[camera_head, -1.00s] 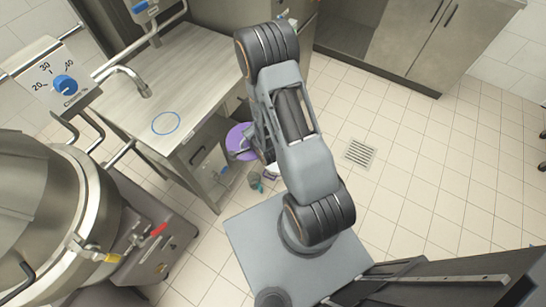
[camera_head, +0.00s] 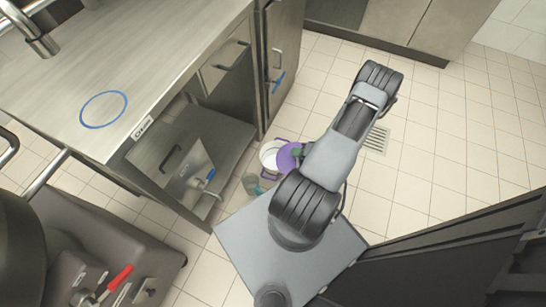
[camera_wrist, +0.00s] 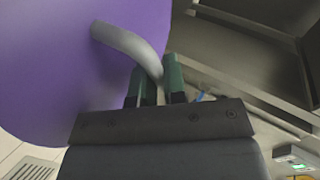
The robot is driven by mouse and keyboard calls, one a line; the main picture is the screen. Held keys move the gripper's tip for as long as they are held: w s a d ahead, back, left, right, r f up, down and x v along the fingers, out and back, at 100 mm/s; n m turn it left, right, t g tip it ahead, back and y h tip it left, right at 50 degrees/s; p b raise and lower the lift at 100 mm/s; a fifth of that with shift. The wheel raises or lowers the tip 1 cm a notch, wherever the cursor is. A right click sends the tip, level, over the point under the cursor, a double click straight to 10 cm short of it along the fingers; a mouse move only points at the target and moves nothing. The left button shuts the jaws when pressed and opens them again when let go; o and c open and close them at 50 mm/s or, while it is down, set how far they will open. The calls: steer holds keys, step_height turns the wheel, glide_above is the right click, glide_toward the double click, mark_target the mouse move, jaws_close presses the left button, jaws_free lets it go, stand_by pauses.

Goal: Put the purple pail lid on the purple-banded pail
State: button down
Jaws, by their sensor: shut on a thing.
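The purple pail lid (camera_head: 287,157) shows beside my arm in the head view, and its purple face with a grey curved handle fills the left of the wrist view (camera_wrist: 60,70). My gripper (camera_wrist: 160,85) has its green fingers shut on the lid's handle. In the head view my gripper is mostly hidden behind my arm. The white pail (camera_head: 268,152) stands on the floor just left of the lid, with a little purple at its rim. The lid is apart from the pail's opening or only partly overlaps it in this view; I cannot tell its height.
A steel counter (camera_head: 165,60) with a blue ring (camera_head: 104,109) and an open lower shelf is at the left. Steel cabinets stand at the back. Tiled floor is clear at the right.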

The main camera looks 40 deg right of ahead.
steer(key=shift+d+f, duration=0.1)
steer(key=shift+f, duration=0.6)
steer(key=w+f+b, duration=0.9)
steer(key=w+f, duration=0.3)
steer(key=w, duration=0.1)
steer(key=shift+w+a+f+b, duration=0.15)
steer(key=shift+a+f+b, duration=0.15)
steer(key=shift+a, duration=0.1)
steer(key=c, duration=1.2)
jaws_free()
